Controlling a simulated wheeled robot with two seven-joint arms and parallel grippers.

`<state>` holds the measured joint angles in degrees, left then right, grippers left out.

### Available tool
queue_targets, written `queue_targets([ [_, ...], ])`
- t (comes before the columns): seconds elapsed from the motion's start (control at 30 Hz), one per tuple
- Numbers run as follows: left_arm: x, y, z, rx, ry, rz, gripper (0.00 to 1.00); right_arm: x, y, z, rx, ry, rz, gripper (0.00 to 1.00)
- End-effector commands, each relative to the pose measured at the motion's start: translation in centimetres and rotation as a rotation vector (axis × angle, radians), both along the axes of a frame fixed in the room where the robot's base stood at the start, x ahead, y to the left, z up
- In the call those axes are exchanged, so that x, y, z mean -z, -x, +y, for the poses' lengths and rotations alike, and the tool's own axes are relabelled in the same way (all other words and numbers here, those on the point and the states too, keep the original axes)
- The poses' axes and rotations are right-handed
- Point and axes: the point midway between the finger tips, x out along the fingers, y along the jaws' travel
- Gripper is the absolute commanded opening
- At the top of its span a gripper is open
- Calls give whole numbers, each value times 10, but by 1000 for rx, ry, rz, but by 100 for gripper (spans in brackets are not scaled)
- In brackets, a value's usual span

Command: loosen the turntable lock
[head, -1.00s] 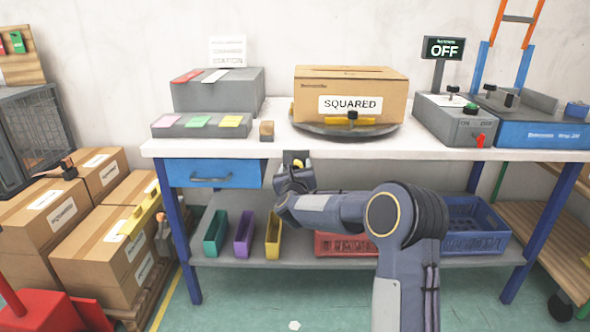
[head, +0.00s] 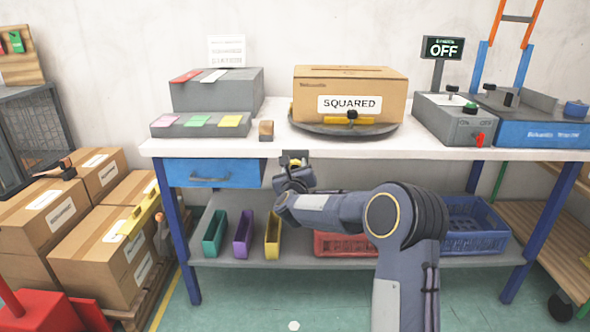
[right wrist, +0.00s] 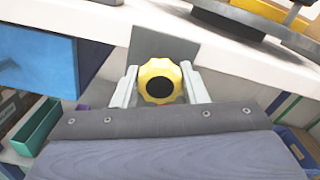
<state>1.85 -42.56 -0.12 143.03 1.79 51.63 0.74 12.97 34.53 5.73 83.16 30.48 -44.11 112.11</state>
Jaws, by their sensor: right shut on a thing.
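The turntable (head: 345,128) is a dark round plate on the bench top, with a cardboard box (head: 351,90) labelled "SQUARED" on it. A yellow bar with a black knob (head: 352,117) sits at the box's front. Below the bench's front edge, a yellow scalloped lock knob (right wrist: 159,82) with a dark centre stands on a grey bracket (right wrist: 165,44). My right gripper (right wrist: 160,88) is shut on this knob, one finger on each side. In the head view my right gripper (head: 295,168) partly hides the knob. My left gripper is not in view.
A blue drawer (head: 212,174) is left of my right gripper. A lower shelf holds coloured bins (head: 243,234) and a blue crate (head: 475,225). A control box (head: 453,120) with a sign (head: 443,48) reading "OFF" stands right of the turntable. Boxes (head: 97,250) are stacked at left.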

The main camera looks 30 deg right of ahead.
Motion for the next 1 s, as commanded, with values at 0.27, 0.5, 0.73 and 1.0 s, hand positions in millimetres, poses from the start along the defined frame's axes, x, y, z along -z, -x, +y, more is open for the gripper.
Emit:
queue_targets([
  [0.27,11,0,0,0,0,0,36,1,0,1,-1,185,113,16],
  [0.5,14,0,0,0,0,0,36,1,0,1,-2,379,232,16],
  [0.73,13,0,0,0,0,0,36,0,0,1,-1,567,348,16],
  [1.0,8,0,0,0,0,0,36,0,0,1,-2,786,483,16],
])
